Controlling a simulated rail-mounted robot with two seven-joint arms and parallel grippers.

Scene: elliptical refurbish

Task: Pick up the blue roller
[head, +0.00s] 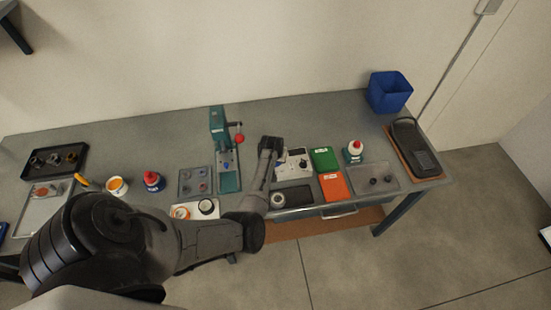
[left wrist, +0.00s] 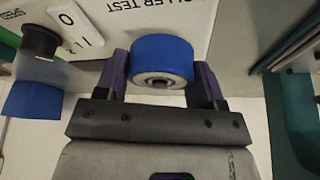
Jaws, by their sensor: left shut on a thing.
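The blue roller (left wrist: 162,55) is a short blue cylinder with a pale hub and metal centre facing the left wrist camera. My left gripper (head: 271,143) has its two dark fingers shut on the roller's two sides. The roller is over or against the white panel marked "ROLLER TEST" (left wrist: 108,16); I cannot tell whether it touches it. In the head view my gripper is at the left edge of the white tester (head: 296,162), and the roller cannot be made out there. My right gripper is not in view.
A black knob (left wrist: 40,40) and another blue piece (left wrist: 32,100) show at the left of the wrist view. A teal press (head: 222,150) stands left of my gripper. A blue bin (head: 389,92) is at the back right.

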